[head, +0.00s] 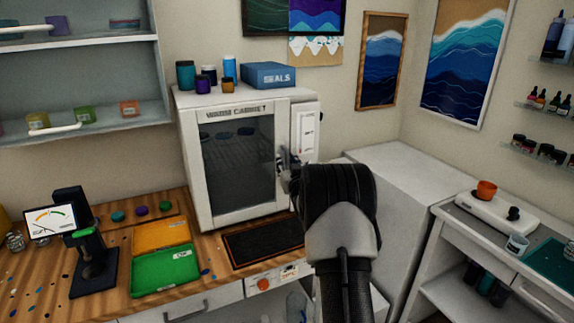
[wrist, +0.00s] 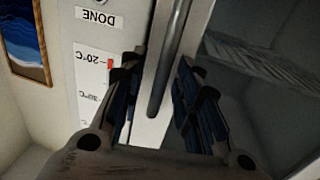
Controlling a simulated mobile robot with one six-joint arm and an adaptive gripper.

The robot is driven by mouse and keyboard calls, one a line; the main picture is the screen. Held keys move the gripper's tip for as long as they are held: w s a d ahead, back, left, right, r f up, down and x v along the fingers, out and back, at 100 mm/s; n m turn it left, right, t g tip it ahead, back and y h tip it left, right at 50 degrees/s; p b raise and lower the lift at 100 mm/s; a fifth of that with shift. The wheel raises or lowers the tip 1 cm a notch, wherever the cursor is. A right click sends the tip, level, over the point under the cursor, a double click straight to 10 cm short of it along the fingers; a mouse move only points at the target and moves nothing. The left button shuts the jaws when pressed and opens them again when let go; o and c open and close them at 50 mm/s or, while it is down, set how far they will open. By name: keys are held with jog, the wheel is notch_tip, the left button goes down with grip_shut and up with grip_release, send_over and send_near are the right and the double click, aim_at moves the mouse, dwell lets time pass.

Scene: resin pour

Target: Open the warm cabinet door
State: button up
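The warm cabinet (head: 188,150) is a white box on the wooden bench, with a dark glass door (head: 238,165) that looks shut. In the wrist view the door's glass (wrist: 265,85) is on the right, and the door's grey bar handle (wrist: 165,62) runs up the middle. My gripper (wrist: 160,100) is open, with one dark finger on each side of the handle and visible gaps between. In the head view my gripper (head: 286,168) is at the door's right edge, and my wrist hides part of it.
A dark mat (head: 262,242) lies in front of the cabinet, with green (head: 165,270) and orange (head: 162,235) trays to its left. Jars (head: 186,75) and a blue box (head: 281,75) stand on top of the cabinet. A white unit (head: 395,185) stands to the right.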

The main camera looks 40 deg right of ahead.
jog(key=shift+c, duration=0.5)
grip_shut()
